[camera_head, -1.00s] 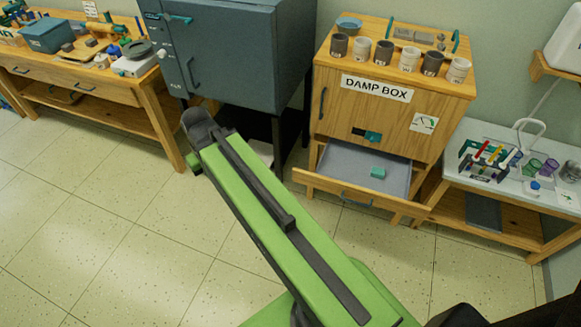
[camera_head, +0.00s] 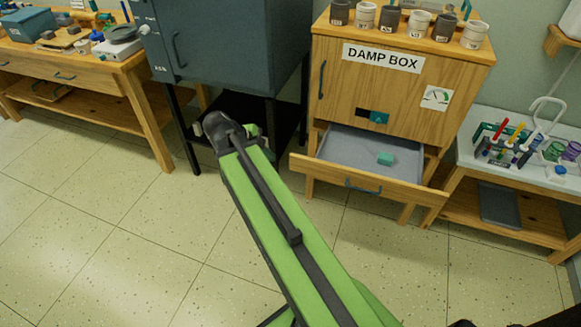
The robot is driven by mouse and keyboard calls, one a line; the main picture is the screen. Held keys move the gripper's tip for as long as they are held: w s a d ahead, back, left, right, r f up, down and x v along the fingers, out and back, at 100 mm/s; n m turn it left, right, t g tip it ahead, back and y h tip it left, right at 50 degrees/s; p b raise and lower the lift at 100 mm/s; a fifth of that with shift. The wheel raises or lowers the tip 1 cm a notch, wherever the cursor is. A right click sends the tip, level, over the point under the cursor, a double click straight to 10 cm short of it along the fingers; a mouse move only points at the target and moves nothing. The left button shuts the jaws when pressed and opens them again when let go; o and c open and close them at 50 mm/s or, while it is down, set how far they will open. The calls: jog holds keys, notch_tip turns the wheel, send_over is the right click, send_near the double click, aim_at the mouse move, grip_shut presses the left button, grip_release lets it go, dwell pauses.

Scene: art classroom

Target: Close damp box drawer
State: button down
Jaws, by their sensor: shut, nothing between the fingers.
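The damp box (camera_head: 340,95) is a wooden cabinet with a "DAMP BOX" label, right of centre. Its bottom drawer (camera_head: 365,190) is pulled out toward me. The drawer has a grey inside, a wooden front and a blue handle (camera_head: 363,187). A small teal block (camera_head: 385,159) lies inside it. My green and black arm reaches up from the bottom to the left of the drawer, apart from it. The far end of my arm is by the grey cabinet's legs, and my gripper does not show there.
A grey-blue cabinet (camera_head: 225,50) on dark legs stands left of the damp box. A wooden workbench (camera_head: 95,75) is at the far left. A side table (camera_head: 500,165) with tools stands close on the right. Tiled floor (camera_head: 110,230) is free in front. Cups (camera_head: 415,24) stand on the damp box.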

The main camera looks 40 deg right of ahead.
jog(key=b, duration=0.8)
send_near(297, 161)
notch_tip(297, 161, down, 4)
jog(key=s+d, duration=0.1)
jog(key=d, duration=0.1)
jog(key=shift+w+d, duration=0.25)
jog(key=shift+d, duration=0.15)
